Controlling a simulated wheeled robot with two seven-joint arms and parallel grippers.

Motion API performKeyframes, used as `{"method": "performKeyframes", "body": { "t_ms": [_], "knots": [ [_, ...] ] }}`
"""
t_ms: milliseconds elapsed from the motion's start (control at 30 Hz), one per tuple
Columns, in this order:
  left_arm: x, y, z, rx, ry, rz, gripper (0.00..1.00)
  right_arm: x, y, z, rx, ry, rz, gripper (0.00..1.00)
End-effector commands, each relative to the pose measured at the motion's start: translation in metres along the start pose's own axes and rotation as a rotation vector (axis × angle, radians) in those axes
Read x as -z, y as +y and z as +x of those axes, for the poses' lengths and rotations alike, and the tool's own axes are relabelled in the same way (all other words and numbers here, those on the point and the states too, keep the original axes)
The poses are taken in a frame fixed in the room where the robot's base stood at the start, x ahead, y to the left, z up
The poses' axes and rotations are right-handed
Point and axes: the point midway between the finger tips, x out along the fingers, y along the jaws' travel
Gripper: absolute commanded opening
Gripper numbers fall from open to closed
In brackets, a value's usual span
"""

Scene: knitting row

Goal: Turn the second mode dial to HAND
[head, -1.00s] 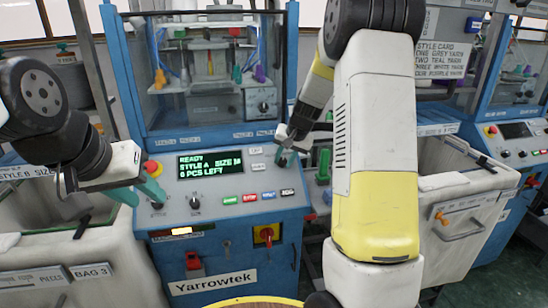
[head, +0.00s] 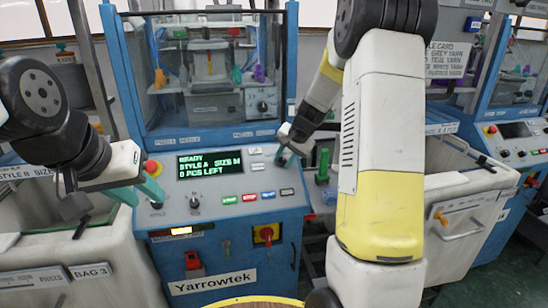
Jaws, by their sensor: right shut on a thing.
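My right gripper (head: 284,157) reaches down to the upper right of the blue machine's sloping grey panel (head: 222,190). It is shut on a small dark dial (head: 281,162), which the fingers mostly cover, so its pointer and label cannot be read. Two other dark dials, one at the left (head: 157,203) and one beside it (head: 195,202), stand uncovered at the panel's lower left. My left gripper (head: 72,200) hangs at the far left, away from the dials, over the pale bin. Its finger gap is unclear.
A green-text display (head: 210,163) sits on the panel, above a row of coloured buttons (head: 258,196). A red emergency button (head: 152,168) is at the panel's left. A pale bin (head: 465,190) stands at the right. My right arm hides part of the right side.

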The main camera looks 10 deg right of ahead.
Motion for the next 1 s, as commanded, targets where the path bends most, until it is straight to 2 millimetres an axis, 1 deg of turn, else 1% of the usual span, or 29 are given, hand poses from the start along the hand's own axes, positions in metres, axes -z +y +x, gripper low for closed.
{"method": "performKeyframes", "body": {
  "t_ms": [33,67,100,167,467,567,667,800,900,1000],
  "knots": [
    [0.000,0.000,0.000,0.000,0.000,0.000,0.36,0.000,0.000,0.000,0.001,0.000,0.001,0.00],
    [0.000,0.000,0.000,0.000,0.000,0.000,0.36,0.000,0.000,0.000,0.001,-0.001,0.001,0.30],
    [0.000,0.000,0.000,0.000,0.000,0.000,0.36,0.000,0.000,0.000,0.001,-0.001,0.001,0.38],
    [0.000,0.000,0.000,0.000,0.000,0.000,0.36,0.000,0.000,0.000,0.000,-0.001,0.001,0.49],
    [0.000,0.000,0.000,0.000,0.000,0.000,0.36,0.000,0.000,-0.001,0.000,0.000,0.000,0.49],
    [0.000,0.000,0.000,0.000,0.000,0.000,0.36,0.000,-0.001,-0.007,0.001,0.000,-0.001,0.49],
    [0.000,0.000,0.000,0.000,0.000,0.000,0.36,0.000,-0.001,-0.022,0.002,0.002,-0.001,0.49],
    [0.000,0.000,0.000,0.000,0.000,0.000,0.36,0.001,-0.001,-0.048,0.003,0.002,-0.001,0.49],
    [0.000,0.000,0.000,0.000,0.000,0.000,0.36,0.001,-0.001,-0.062,0.002,0.002,0.000,0.49],
    [0.000,0.000,0.000,0.000,0.000,0.000,0.36,0.000,-0.001,-0.073,0.002,0.001,-0.001,0.49]
  ]
}}
